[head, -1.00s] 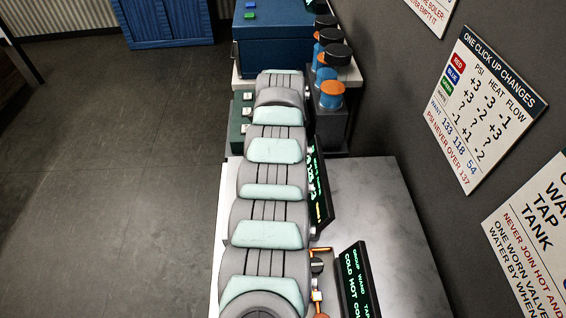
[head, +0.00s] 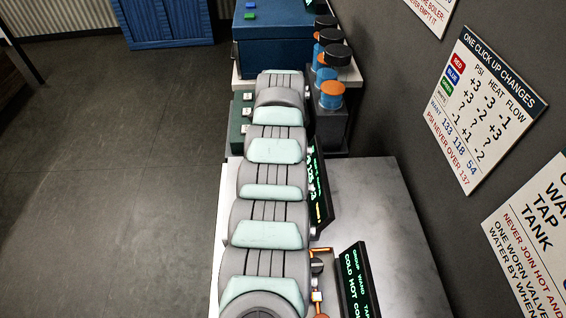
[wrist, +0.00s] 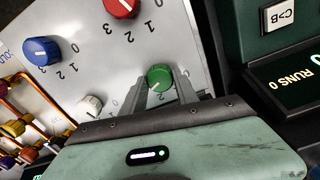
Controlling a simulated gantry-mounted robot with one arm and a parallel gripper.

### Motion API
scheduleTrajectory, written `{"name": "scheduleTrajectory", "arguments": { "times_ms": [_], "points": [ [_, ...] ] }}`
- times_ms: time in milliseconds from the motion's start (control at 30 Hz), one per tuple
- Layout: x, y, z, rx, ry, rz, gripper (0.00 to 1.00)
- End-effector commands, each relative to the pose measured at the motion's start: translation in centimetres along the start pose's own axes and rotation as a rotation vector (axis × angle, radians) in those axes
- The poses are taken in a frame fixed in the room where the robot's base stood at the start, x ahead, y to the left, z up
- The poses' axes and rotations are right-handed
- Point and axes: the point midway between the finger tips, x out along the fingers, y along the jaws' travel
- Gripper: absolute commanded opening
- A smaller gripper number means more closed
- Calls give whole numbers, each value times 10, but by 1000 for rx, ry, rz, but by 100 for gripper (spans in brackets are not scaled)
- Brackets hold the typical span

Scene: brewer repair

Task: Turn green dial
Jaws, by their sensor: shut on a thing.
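The green dial (wrist: 160,78) is on a pale panel (wrist: 85,70) in the wrist view, with printed numbers around it. My gripper (wrist: 160,88) is at the dial, with one finger on each side, shut on it. A white pointer line shows on the dial's face. In the head view my arm covers the panel, and neither the dial nor the fingertips show.
In the wrist view a red dial (wrist: 122,6), a blue dial (wrist: 42,50) and a white dial (wrist: 90,106) share the panel. Orange pipes (wrist: 12,95) are at left. A dark box with a C>B button (wrist: 280,14) and a RUNS display (wrist: 290,75) are at right.

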Motion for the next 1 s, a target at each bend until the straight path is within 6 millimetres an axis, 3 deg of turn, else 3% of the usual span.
{"name": "scheduleTrajectory", "arguments": {
  "times_ms": [367,1000],
  "points": [
    [0,0,-1,-142,0,1,0],
    [0,0,0,-732,0,2,0]
  ]
}}
